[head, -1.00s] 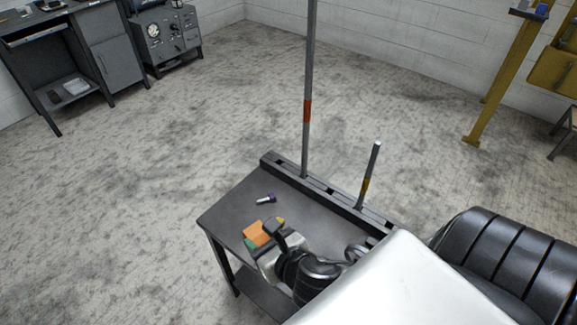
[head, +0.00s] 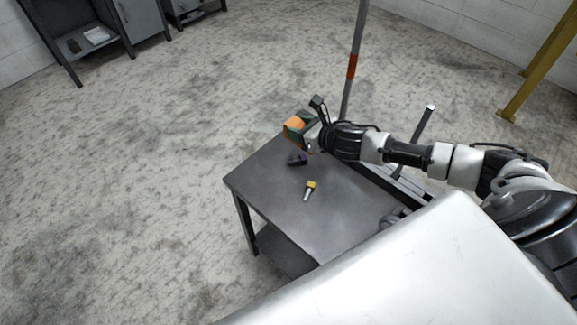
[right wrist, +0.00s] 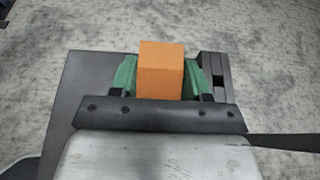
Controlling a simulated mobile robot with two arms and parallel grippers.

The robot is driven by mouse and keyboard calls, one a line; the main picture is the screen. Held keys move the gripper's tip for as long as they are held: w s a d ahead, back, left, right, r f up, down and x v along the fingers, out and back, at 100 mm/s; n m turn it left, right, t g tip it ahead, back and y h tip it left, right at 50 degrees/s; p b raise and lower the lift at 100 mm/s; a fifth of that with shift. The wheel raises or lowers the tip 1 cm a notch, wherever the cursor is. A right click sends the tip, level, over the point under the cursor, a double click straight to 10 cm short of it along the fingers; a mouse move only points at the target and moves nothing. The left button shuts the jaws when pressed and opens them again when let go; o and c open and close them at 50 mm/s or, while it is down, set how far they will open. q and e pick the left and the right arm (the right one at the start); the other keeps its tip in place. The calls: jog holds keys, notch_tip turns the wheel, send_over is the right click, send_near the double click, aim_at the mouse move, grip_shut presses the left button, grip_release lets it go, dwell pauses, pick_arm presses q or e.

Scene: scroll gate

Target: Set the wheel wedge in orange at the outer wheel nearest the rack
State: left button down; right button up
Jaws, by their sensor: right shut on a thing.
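An orange block (head: 294,124), which I take for the orange wheel wedge, sits between the green-tipped fingers of my right gripper (head: 297,130). My right gripper is shut on it, near the far end of the dark table (head: 265,185). In the right wrist view the orange block (right wrist: 161,72) stands out between both green fingertips of the gripper (right wrist: 160,78). From the head view I cannot tell whether the block touches the table. My left gripper is not in view. I cannot make out any wheel or the rack for certain.
On the table lie a small yellow-headed piece (head: 311,187) and a dark purple-tipped piece (head: 297,159). The table's front left is clear.

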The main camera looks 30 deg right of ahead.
jog(key=s+a+f, duration=0.1)
jog(key=a, duration=0.2)
jog(key=s+a+f, duration=0.1)
jog(key=a+f, duration=0.1)
jog(key=s+a+f, duration=0.1)
jog(key=a+f, duration=0.1)
jog(key=a, duration=0.1)
jog(key=shift+a+f, duration=0.2)
jog(key=shift+a, duration=0.1)
jog(key=shift+s+f+b, duration=0.1)
jog(key=shift+f+b, duration=0.4)
jog(key=shift+f, duration=1.5)
jog(key=shift+f, duration=0.1)
jog(key=o, duration=1)
